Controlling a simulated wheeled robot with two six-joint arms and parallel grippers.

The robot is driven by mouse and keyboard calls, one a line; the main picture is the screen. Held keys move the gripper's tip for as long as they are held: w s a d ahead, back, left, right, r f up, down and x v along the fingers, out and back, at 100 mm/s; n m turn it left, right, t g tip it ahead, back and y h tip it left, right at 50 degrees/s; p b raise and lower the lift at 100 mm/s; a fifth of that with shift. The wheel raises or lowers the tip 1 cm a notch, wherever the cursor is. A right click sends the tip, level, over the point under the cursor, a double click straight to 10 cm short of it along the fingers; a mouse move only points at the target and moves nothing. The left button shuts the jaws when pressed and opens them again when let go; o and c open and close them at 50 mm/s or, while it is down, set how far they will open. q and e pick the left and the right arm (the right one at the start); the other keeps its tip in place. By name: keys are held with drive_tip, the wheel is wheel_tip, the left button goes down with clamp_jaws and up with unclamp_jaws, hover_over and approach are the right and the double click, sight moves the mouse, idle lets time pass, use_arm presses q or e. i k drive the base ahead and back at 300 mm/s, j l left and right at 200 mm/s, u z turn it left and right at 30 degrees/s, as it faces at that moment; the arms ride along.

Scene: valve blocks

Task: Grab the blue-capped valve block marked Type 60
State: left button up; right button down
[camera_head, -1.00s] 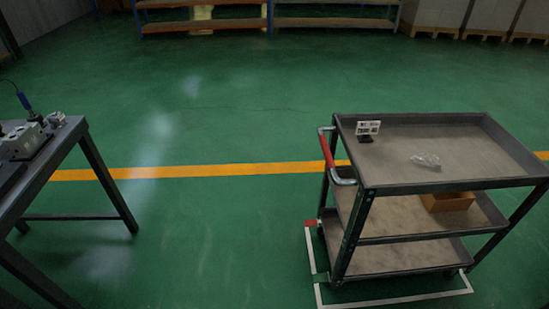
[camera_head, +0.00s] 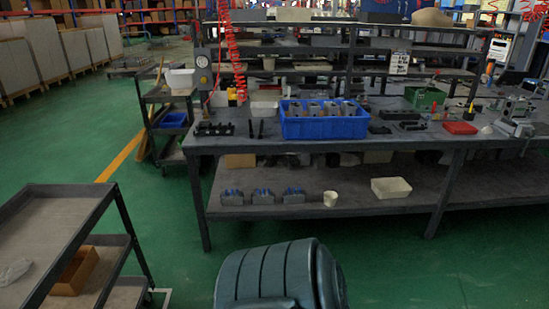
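Several silver blocks stand in a blue crate (camera_head: 325,127) on the top of the workbench; their caps and markings are too small to tell. Three grey blocks with blue parts on top sit in a row on the bench's lower shelf: a left one (camera_head: 232,198), a middle one (camera_head: 263,197) and a right one (camera_head: 294,196). No Type 60 mark can be read on any block. Neither of my grippers is in view.
A teal ribbed object (camera_head: 265,275) stands at the bottom, before the workbench (camera_head: 215,143). A grey cart (camera_head: 45,225) is at the lower left. A cup (camera_head: 330,198) and white tray (camera_head: 391,187) share the lower shelf. Green floor is clear at lower right.

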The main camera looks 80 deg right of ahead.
sight(295, 196)
drive_tip(key=z, duration=2.05)
